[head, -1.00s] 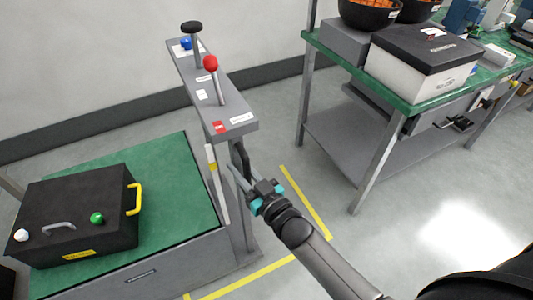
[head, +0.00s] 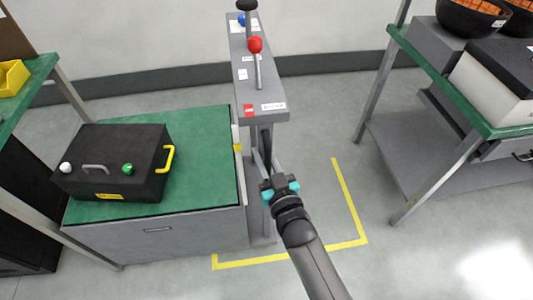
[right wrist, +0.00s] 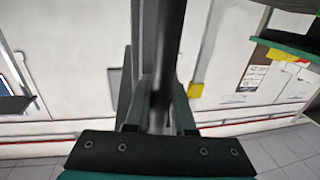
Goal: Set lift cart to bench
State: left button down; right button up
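The lift cart (head: 190,225) has a green top. It stands left of centre in the head view, with a grey upright panel on its right side. A black handle bar (head: 266,140) runs down below that panel and also shows in the right wrist view (right wrist: 168,50). My right gripper (head: 265,168) is at the bar; its fingers lie on both sides of it and look closed on it. A green-topped bench (head: 42,68) is at the left edge, another bench (head: 445,85) at the right. My left gripper is out of view.
A black box (head: 120,150) with a yellow handle sits on the cart. The panel (head: 262,88) carries a red-knobbed lever (head: 256,50). Yellow floor tape (head: 350,195) runs right of the cart. Bare floor lies between cart and right bench.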

jog(key=o, duration=0.5)
jog(key=shift+a, duration=0.35)
jog(key=shift+c, duration=0.2)
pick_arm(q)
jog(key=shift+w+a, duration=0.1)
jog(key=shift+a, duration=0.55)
pick_arm(e)
jog(key=shift+d, duration=0.1)
jog(key=shift+s+d, duration=0.15)
jog(key=shift+s, duration=0.35)
pick_arm(q)
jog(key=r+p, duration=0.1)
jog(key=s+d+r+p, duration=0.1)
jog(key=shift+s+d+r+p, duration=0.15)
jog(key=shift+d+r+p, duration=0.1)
jog(key=shift+p, duration=0.05)
pick_arm(e)
jog(key=v, duration=1.4)
jog(key=shift+s, duration=0.1)
